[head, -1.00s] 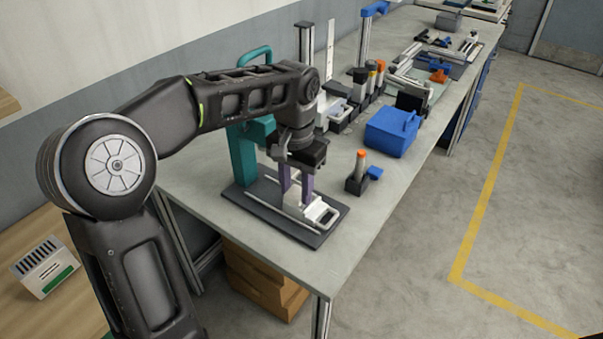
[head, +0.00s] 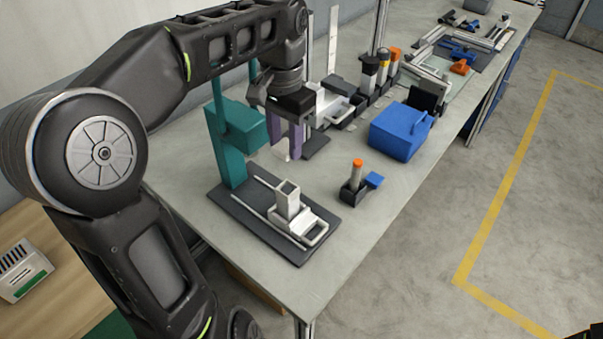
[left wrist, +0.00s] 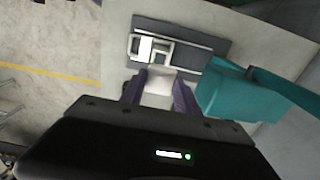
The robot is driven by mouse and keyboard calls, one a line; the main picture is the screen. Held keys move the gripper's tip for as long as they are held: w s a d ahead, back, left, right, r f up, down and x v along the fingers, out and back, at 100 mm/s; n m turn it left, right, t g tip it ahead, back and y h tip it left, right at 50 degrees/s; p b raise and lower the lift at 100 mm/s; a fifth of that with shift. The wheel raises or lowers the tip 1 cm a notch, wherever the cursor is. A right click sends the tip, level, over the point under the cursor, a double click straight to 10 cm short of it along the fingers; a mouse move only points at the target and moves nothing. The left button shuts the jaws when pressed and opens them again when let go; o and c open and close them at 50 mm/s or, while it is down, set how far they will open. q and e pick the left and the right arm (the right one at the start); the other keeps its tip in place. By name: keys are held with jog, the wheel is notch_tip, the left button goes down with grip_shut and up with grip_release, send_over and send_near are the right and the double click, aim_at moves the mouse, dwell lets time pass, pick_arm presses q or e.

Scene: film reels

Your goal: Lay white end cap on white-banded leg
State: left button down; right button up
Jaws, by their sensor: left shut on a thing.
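My left gripper (head: 284,140), with purple fingers, hangs above the table behind the dark base plate. In the left wrist view the gripper (left wrist: 159,92) is shut on a white piece (left wrist: 158,88), which I take for the white end cap. In the head view only a bit of it shows below the fingers. My right gripper is not in view.
A white square tube (head: 288,203) stands on a white slide on the dark base plate (head: 243,212). A teal press (head: 229,150) rises close left of the gripper. An orange-topped post (head: 357,173) and a blue box (head: 398,137) stand to the right.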

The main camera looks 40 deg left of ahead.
aim_at(285, 146)
pick_arm(q)
jog(key=shift+w, duration=0.2)
jog(key=shift+s+r, duration=0.1)
jog(key=shift+s, duration=0.25)
jog(key=shift+f, duration=0.3)
notch_tip(285, 146, down, 3)
jog(key=shift+w+b, duration=0.1)
jog(key=shift+b, duration=1.1)
notch_tip(285, 146, down, 2)
jog(key=shift+f+p, duration=0.1)
jog(key=shift+p, duration=0.5)
jog(key=shift+f, duration=0.25)
notch_tip(285, 146, down, 3)
jog(key=shift+f, duration=0.4)
